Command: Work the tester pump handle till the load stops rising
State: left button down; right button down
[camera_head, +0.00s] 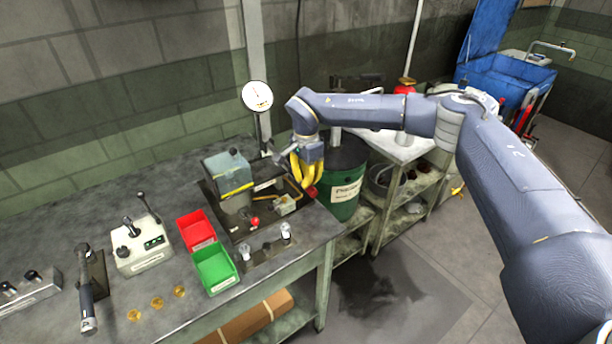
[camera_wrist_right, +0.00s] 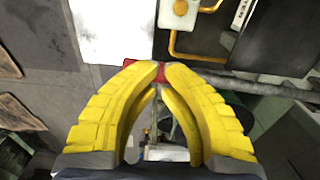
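The tester (camera_head: 236,176) stands at the back right of the bench, with a clear-sided box on top and a red knob (camera_head: 254,221) at its front. A round white dial gauge (camera_head: 258,96) with a red mark stands on a post behind it; its reading is too small to tell. My right gripper (camera_head: 309,186), with yellow fingers, is at the tester's right side. Its fingertips close around a red grip (camera_head: 312,193), apparently the pump handle's end. In the right wrist view the red grip (camera_wrist_right: 160,73) shows between the fingertips. My left gripper is not in view.
Red (camera_head: 196,230) and green (camera_head: 214,268) bins sit left of the tester. A green drum (camera_head: 345,192) and a metal shelf (camera_head: 408,150) stand close to the right gripper.

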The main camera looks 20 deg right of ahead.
jog(key=shift+s+f, duration=0.15)
notch_tip(320, 180, up, 13)
dwell(1.2)
jog(key=c, duration=2.1)
grip_release()
jog(key=shift+f, duration=0.1)
